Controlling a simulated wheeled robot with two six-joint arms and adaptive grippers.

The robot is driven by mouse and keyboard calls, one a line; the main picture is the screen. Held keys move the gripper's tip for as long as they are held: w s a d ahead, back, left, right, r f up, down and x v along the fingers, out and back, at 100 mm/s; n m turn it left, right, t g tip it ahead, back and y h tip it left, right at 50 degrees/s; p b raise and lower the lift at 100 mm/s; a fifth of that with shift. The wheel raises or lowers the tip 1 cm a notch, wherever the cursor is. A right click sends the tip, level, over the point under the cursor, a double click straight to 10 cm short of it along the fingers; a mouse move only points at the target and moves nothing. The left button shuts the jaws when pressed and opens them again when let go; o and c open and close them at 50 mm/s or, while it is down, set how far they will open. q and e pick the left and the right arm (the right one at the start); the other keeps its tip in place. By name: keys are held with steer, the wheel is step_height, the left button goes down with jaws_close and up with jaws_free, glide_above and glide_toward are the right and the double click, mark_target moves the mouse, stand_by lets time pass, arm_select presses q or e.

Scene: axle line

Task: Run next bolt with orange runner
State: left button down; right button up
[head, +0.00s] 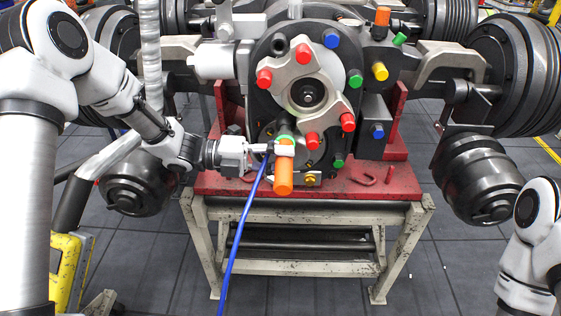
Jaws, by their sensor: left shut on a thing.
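My left gripper (277,148) is shut on the orange runner (283,179), a tool with an orange grip hanging down and a blue hose running down from it. The runner's dark front end points at the lower part of the round axle housing (262,68), where a green ring or bolt head shows around it. I cannot tell if they touch. Red bolts show on the grey plate, such as one at upper left (264,78) and one at lower right (348,122). Part of my right arm shows at the lower right; its gripper is out of view.
The housing sits on a red-topped stand (232,186) with pale legs. Blue (331,38), green (355,78) and yellow (380,71) caps or bolts stick out nearby. A red hook-shaped piece (362,175) lies on the stand. Large dark wheel hubs (515,75) flank it.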

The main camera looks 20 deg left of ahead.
mark_target(279, 176)
arm_select(q)
steer(key=shift+w+a+r, duration=0.1)
steer(key=shift+w+a, duration=0.05)
steer(key=shift+w, duration=0.3)
steer(key=shift+w+a+r, duration=0.1)
steer(key=shift+w+a, duration=0.05)
steer(key=shift+w, duration=0.25)
stand_by(1.4)
steer(key=shift+b, duration=0.3)
stand_by(0.6)
steer(key=shift+s+d+f, duration=0.2)
steer(key=shift+s, duration=0.45)
steer(key=shift+s+d+b, duration=0.2)
steer(key=shift+s+d, duration=0.05)
steer(key=shift+s, duration=0.6)
steer(key=shift+s+d+b, duration=0.25)
steer(key=shift+s, duration=0.65)
steer(key=shift+s+d+b, duration=0.2)
steer(key=shift+s+d, duration=0.05)
steer(key=shift+s, duration=0.6)
